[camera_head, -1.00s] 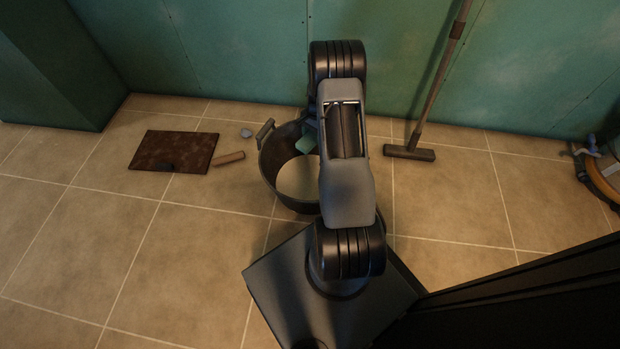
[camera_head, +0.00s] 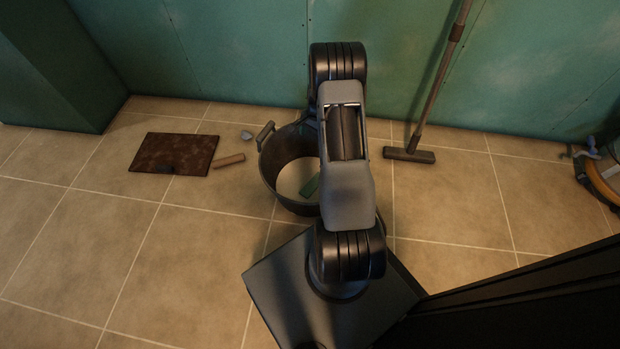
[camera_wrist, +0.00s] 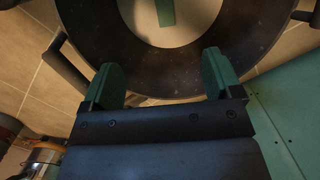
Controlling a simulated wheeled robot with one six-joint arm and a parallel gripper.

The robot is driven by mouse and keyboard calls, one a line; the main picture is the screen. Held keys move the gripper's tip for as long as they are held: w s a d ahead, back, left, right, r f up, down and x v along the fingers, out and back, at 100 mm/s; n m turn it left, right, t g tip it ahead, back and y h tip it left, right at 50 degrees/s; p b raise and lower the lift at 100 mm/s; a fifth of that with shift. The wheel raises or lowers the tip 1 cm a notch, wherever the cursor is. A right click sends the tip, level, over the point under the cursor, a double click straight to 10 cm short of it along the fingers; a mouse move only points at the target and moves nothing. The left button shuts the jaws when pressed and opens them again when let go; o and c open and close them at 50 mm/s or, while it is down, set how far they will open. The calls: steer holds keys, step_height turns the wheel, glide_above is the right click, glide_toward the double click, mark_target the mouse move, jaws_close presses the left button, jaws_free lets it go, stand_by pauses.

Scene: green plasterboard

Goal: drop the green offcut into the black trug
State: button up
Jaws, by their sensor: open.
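The black trug (camera_head: 270,172) stands on the tiled floor, partly hidden behind my arm in the head view. The green offcut (camera_head: 312,185) is inside it, against its pale bottom. In the wrist view the offcut (camera_wrist: 165,12) shows at the top edge, cut off by the frame, within the dark wall of the trug (camera_wrist: 90,35). My gripper (camera_wrist: 161,84) is open and empty, with its two fingers apart above the trug and clear of the offcut. In the head view my arm hides most of the gripper.
A brown mat (camera_head: 172,152), a wooden piece (camera_head: 230,160) and a small grey lump (camera_head: 247,134) lie left of the trug. A broom (camera_head: 410,154) leans on the green wall to the right. An orange-and-black machine (camera_head: 600,180) stands at the far right. The front-left floor is clear.

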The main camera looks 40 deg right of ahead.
step_height(320, 180, up, 13)
steer(key=d+p, duration=0.1)
steer(key=p, duration=0.3)
steer(key=shift+w+d, duration=0.25)
steer(key=shift+d, duration=0.15)
